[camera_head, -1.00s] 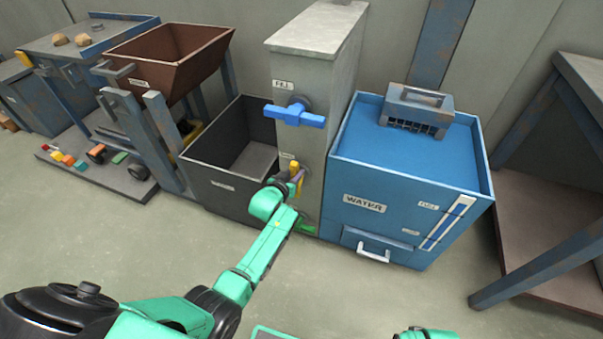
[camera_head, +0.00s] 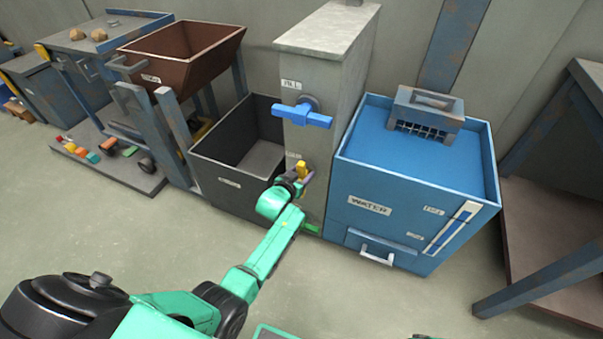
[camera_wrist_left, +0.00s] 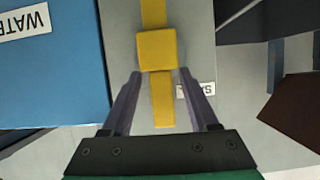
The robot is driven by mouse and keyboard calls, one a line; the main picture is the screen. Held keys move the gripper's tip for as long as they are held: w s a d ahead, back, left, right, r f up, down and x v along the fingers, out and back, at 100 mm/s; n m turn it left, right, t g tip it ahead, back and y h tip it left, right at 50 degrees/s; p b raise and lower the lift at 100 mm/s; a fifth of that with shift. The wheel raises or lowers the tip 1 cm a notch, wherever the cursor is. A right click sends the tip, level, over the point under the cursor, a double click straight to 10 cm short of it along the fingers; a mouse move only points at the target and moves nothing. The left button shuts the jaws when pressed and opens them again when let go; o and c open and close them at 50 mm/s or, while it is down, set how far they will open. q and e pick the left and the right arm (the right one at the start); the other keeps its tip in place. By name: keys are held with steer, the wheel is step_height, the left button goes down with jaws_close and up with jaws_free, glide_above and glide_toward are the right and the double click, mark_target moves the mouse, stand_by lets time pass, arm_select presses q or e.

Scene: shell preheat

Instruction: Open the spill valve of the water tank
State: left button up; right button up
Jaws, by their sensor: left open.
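The yellow valve handle (camera_head: 302,168) sits low on the front of the grey column (camera_head: 325,150) beside the blue water tank (camera_head: 368,238). In the left wrist view the yellow handle (camera_wrist_left: 157,50) is a bar with a square hub, and a partly hidden label (camera_wrist_left: 181,91) lies beside it. My left gripper (camera_head: 303,184) is at the handle, its arm reaching in from below. In the left wrist view my left gripper (camera_wrist_left: 163,80) is open, with one purple finger on each side of the bar's near end. I see gaps there and no clear contact. My right gripper is out of view.
A blue handle (camera_head: 303,116) is on the column above the yellow one, and a small green part (camera_head: 311,229) is near its foot. A dark open bin (camera_head: 210,165) stands left. A brown hopper (camera_head: 185,55) is beyond it.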

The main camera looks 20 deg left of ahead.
arm_select(q)
steer(key=shift+s+r, duration=0.1)
steer(key=shift+r, duration=0.05)
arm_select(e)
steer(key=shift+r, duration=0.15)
arm_select(q)
steer(key=p+v, duration=0.3)
steer(key=v, duration=0.1)
steer(key=shift+s+r, duration=0.15)
steer(key=shift+s, duration=0.1)
steer(key=p+v, duration=0.3)
steer(key=v, duration=0.6)
steer(key=shift+s, duration=0.35)
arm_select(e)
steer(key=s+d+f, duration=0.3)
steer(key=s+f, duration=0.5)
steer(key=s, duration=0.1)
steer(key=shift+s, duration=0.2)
